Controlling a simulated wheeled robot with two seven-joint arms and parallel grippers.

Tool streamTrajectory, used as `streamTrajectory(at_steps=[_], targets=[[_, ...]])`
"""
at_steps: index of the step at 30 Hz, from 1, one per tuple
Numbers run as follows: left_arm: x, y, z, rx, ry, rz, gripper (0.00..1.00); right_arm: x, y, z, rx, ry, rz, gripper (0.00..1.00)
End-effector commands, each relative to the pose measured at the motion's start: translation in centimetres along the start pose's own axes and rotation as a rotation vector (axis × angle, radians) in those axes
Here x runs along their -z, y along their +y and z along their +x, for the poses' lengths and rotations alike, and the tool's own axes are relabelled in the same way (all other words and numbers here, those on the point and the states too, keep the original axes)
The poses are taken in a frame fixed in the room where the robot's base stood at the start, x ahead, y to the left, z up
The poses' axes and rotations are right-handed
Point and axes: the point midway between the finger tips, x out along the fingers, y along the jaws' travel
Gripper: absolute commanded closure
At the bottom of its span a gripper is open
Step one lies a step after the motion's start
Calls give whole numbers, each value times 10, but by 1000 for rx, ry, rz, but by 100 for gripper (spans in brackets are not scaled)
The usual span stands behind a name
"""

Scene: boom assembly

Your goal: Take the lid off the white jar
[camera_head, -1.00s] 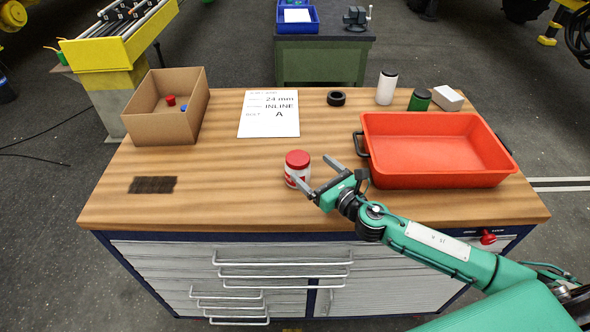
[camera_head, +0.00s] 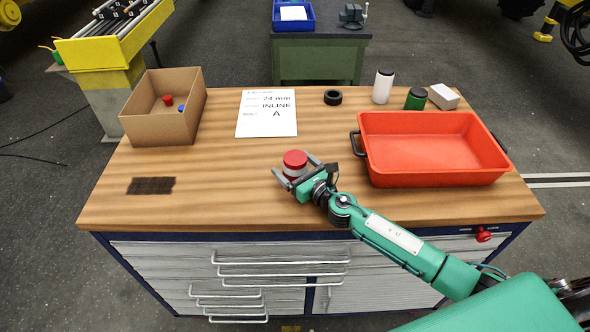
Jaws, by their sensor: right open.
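The white jar (camera_head: 290,175) stands upright on the wooden workbench, left of the red tray, with its red lid (camera_head: 295,160) on top. Most of the white body is hidden behind my right gripper. My right gripper (camera_head: 293,165) is open, with one finger on the left side of the jar and the other on its right side, a little below or level with the lid. I cannot tell whether the fingers touch the jar. My left gripper is not in view.
A red tray (camera_head: 437,178) with black handles stands to the right. A cardboard box (camera_head: 160,128) with small red and blue parts stands at the left.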

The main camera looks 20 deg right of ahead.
Motion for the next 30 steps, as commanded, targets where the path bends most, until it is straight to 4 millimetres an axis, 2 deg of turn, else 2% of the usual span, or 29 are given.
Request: streamTrajectory(at_steps=[5,12,23,26,30], targets=[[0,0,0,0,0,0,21,0,0,0,0,0,-1,13],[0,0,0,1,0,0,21,0,0,0,0,0,-1,60],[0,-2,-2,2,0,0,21,-5,-1,0,0,-1,-2,61],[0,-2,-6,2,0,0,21,-13,-1,0,-1,-3,-4,61],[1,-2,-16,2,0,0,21,-37,-2,0,-1,-2,-6,61]])
